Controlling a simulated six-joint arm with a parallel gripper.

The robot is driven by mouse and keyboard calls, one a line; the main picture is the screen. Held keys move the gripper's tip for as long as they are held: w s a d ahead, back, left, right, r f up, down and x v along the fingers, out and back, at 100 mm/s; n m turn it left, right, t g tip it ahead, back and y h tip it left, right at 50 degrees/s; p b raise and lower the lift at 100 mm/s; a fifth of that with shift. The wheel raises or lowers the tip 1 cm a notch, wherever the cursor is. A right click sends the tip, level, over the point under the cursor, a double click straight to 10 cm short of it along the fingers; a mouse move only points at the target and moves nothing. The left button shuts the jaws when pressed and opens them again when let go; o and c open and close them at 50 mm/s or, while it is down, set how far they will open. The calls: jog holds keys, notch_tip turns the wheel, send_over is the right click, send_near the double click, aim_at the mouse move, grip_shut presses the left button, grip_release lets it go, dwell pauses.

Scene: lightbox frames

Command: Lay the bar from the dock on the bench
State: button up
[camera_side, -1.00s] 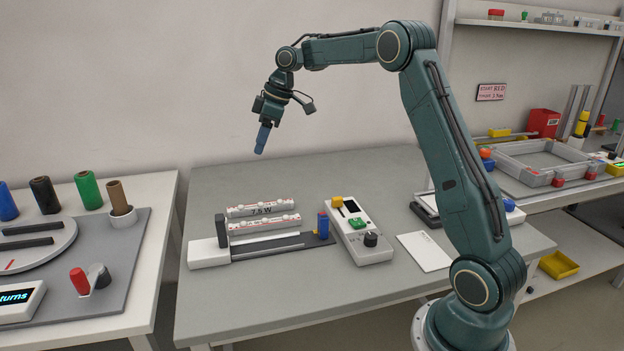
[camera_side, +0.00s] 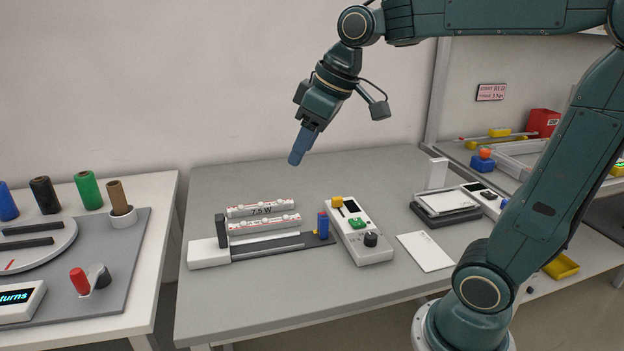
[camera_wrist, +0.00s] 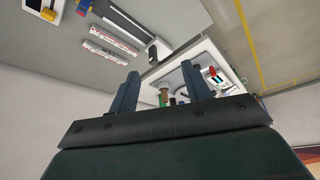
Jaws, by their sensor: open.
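Two white bars with red marks lie side by side on the grey bench (camera_side: 290,305), a rear bar (camera_side: 260,208) and a front bar (camera_side: 264,224). Just in front is a long, low slotted fixture (camera_side: 208,254) with a black post and a blue post; I cannot tell whether this is the dock or whether either bar sits in a holder. My gripper (camera_side: 298,158) is in the air above and right of the bars, tilted down. In the wrist view its fingers (camera_wrist: 160,88) are apart with nothing between them.
A white control box (camera_side: 362,247) with a yellow switch and black knob stands right of the fixture. A black-and-white device (camera_side: 446,203) is at the right. The front left of the bench is clear.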

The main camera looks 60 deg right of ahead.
jog(key=s+a+f+m, duration=0.1)
jog(key=s+f, duration=0.5)
jog(key=s, duration=0.8)
jog(key=shift+a+m+t+h, duration=0.2)
jog(key=shift+m+t+h, duration=0.2)
jog(key=shift+m, duration=0.4)
